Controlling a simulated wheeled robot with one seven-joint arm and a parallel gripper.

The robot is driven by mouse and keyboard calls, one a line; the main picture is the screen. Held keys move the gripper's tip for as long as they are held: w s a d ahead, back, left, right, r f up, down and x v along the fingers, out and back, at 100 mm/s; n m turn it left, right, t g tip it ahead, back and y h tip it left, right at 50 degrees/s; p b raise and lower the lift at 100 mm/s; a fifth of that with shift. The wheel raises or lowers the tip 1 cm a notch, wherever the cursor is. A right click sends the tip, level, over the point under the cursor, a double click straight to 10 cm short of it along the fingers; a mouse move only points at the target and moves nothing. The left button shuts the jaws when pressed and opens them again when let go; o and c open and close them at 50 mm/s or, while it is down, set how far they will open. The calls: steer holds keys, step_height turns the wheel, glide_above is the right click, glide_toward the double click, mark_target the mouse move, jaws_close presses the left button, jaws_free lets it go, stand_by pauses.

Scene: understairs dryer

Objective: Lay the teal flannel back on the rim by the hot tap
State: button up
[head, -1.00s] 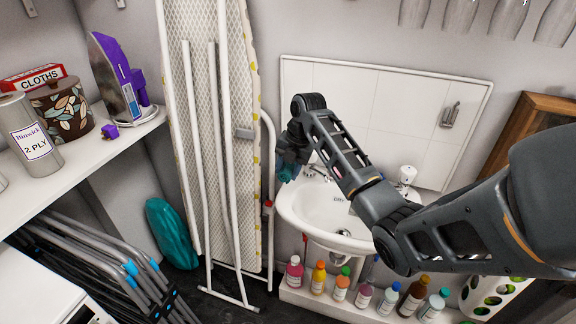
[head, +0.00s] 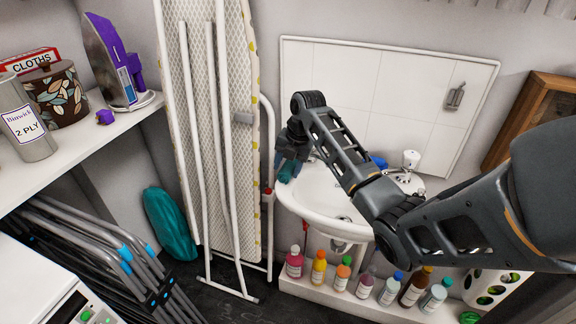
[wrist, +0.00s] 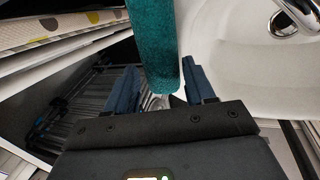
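The teal flannel (head: 288,172) is at the left rim of the white basin (head: 312,205), below my gripper in the head view. In the wrist view the flannel (wrist: 152,45) is a long strip along the basin's edge, its near end reaching between my fingers. My gripper (wrist: 162,88) is open, its two blue fingers apart, with a visible gap beside the flannel. Whether a finger touches it I cannot tell. A chrome tap (wrist: 287,20) stands on the basin at upper right in the wrist view. My arm hides much of the tap area in the head view.
An ironing board (head: 232,120) stands upright just left of the basin. Several bottles (head: 341,276) line a low ledge beneath it. A white-topped dispenser (head: 410,160) and a blue item (head: 379,162) are at the basin's back right. Folded chairs (head: 90,245) lean at lower left.

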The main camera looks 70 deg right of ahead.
steer(key=o, duration=0.3)
steer(key=v, duration=0.7)
steer(key=shift+r+b, duration=0.35)
steer(key=shift+r, duration=0.05)
steer(key=shift+s, duration=0.1)
